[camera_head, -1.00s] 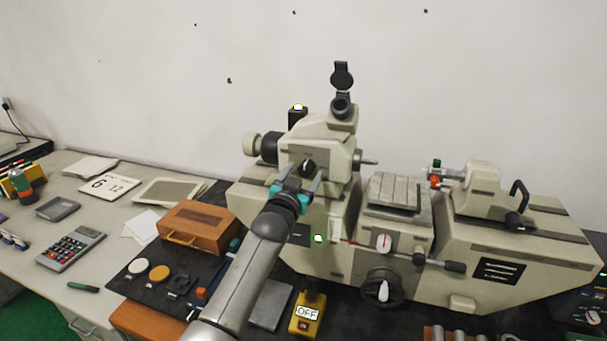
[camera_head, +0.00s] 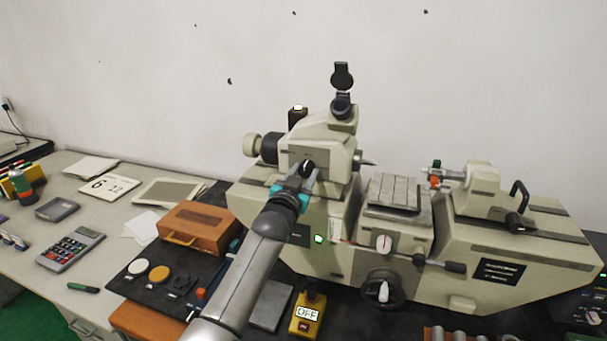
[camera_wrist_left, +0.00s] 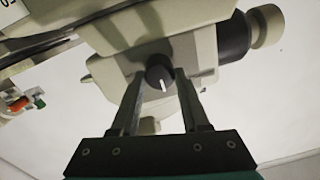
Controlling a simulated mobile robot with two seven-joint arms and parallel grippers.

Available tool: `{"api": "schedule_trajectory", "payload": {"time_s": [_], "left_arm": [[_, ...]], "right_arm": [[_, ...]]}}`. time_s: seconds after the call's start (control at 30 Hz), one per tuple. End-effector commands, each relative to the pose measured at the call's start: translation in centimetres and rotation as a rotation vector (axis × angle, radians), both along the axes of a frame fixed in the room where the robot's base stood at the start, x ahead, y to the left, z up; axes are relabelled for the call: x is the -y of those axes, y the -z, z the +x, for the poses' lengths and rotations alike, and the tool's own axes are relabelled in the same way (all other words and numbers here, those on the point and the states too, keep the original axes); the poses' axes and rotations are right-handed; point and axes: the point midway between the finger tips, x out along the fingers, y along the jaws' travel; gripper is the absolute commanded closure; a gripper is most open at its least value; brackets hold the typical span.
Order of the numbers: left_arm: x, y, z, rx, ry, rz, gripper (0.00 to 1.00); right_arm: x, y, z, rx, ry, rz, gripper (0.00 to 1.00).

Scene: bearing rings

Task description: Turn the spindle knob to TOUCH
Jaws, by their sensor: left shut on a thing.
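The spindle knob (camera_head: 307,167) is a small black knob with a white pointer line, on the front of the beige measuring machine's headstock (camera_head: 318,148). It also shows in the left wrist view (camera_wrist_left: 158,76), with its white line pointing towards the gripper's palm. My left gripper (camera_head: 306,175) reaches up to the knob from below. Its fingers (camera_wrist_left: 159,80) stand on either side of the knob and are shut on it. No TOUCH marking is readable in either view. My right gripper is not in view.
The machine's table (camera_head: 395,192), lower handwheel (camera_head: 382,290) and tailstock (camera_head: 480,195) lie to the right. A yellow box marked OFF (camera_head: 307,315) stands below. A wooden box (camera_head: 200,228) and a black mat (camera_head: 140,290) with small parts lie left.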

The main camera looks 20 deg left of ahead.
Motion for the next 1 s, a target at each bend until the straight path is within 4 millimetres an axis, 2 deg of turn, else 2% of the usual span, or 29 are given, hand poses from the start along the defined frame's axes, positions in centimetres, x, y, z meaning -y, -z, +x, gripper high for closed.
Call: {"api": "schedule_trajectory", "payload": {"time_s": [0.1, 0.53, 1.0], "left_arm": [[-0.01, 0.04, -0.01, -0.001, 0.0, 0.0, 1.0], [-0.01, 0.07, -0.01, 0.001, 0.0, 0.065, 1.0], [0.04, 0.19, -0.01, 0.013, -0.001, 0.444, 1.0]], "right_arm": [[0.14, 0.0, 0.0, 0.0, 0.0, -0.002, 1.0], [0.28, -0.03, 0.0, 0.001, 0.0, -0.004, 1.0], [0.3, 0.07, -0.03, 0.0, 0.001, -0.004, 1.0]]}}
